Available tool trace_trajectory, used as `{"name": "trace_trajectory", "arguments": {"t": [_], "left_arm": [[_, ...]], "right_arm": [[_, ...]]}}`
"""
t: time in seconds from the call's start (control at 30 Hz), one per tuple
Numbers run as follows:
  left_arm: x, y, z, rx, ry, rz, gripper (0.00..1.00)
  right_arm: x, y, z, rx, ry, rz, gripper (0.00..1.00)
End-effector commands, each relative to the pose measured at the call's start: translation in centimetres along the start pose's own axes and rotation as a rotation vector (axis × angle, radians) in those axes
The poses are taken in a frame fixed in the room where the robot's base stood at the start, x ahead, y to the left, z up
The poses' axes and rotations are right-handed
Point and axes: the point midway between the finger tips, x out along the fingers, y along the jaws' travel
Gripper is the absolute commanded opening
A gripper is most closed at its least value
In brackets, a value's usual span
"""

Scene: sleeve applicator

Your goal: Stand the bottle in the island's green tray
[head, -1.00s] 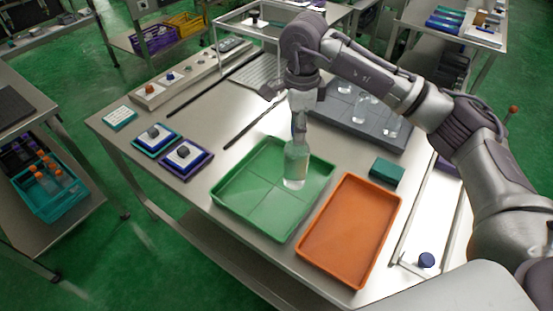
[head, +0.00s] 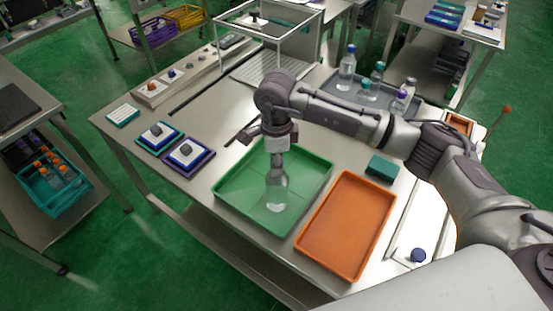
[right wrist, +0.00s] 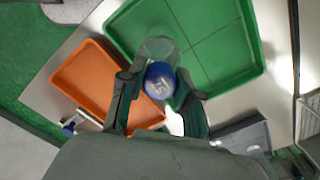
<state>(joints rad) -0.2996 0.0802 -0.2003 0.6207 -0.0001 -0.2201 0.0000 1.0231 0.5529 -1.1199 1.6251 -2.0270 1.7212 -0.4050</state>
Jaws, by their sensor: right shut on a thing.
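The clear bottle (head: 277,192) hangs upright below my right gripper (head: 277,158), over the front part of the green tray (head: 232,190). I cannot tell whether its base touches the tray floor. In the right wrist view my right gripper (right wrist: 158,92) has its two fingers on either side of the bottle's blue cap (right wrist: 160,80), shut on the bottle's top. The clear body shows past the cap, near the edge of the green tray (right wrist: 205,45). The tray holds nothing else and has thin dividing lines on its floor. My left gripper is not in view.
An empty orange tray (head: 345,228) lies right of the green one. A teal block (head: 382,168) sits behind it. A grey tray (head: 330,86) with several bottles stands at the back right. Two small framed pads (head: 187,153) lie to the left.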

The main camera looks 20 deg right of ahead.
Motion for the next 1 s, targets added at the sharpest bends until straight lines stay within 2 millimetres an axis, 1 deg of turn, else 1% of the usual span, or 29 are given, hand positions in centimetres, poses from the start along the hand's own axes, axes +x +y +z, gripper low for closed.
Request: {"name": "trace_trajectory", "arguments": {"t": [0.13, 0.17, 0.2, 0.3, 0.57, 0.67, 0.7, 0.77, 0.87, 1.0], "left_arm": [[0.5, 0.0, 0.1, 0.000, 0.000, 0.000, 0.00], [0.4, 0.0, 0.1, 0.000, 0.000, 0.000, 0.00], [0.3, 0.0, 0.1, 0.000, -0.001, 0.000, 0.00], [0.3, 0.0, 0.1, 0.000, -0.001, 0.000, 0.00], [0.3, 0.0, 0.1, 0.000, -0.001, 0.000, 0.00], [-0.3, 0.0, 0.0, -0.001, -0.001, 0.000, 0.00], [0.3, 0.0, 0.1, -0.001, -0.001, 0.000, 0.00], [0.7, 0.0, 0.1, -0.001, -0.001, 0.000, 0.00], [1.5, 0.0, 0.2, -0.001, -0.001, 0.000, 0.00], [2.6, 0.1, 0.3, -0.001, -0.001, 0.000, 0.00]], "right_arm": [[0.3, -0.1, 0.0, 0.000, -0.001, -0.002, 0.00], [0.3, 0.0, 0.0, 0.000, 0.000, 0.000, 0.36], [0.2, 0.0, 0.0, 0.000, 0.000, 0.000, 0.43], [0.2, 0.0, 0.0, 0.000, 0.001, 0.000, 0.58], [0.1, 0.0, 0.0, 0.001, 0.001, 0.000, 0.58], [-0.3, 0.0, 0.0, 0.001, 0.000, 0.000, 0.58], [-0.4, -0.1, 0.0, 0.000, -0.001, -0.002, 0.58], [-1.2, -0.2, 0.0, 0.001, -0.001, -0.005, 0.58], [-3.0, -0.2, 0.0, 0.000, -0.002, -0.007, 0.58], [-6.1, -0.2, 0.0, 0.000, -0.002, -0.007, 0.58]]}}
